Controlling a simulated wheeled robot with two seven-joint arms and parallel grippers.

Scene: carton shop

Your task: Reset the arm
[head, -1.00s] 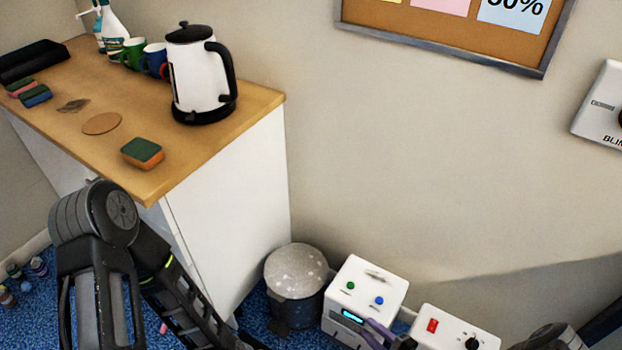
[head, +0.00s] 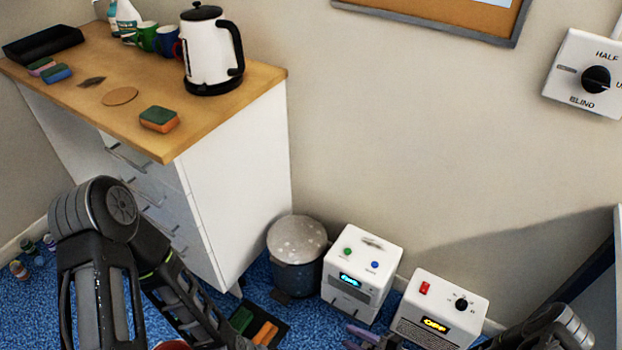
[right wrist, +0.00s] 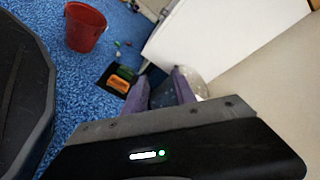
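My right gripper (head: 368,338) shows its purple fingers at the bottom of the head view, in front of the two white boxes. In the right wrist view its two fingers (right wrist: 160,88) stand apart with nothing held between them. Behind them lie the grey bin and the foot of the white cabinet. My left arm (head: 110,250) comes in at the left of the head view, before the drawers. Its gripper does not show. Part of my right arm (head: 550,330) shows at the lower right.
A cabinet (head: 240,180) carries a kettle (head: 208,60), mugs and sponges. On the blue floor are a bin (head: 296,268), two white boxes (head: 361,262) (head: 445,295), and a red bucket (right wrist: 85,27). A blind switch (head: 590,75) is on the wall.

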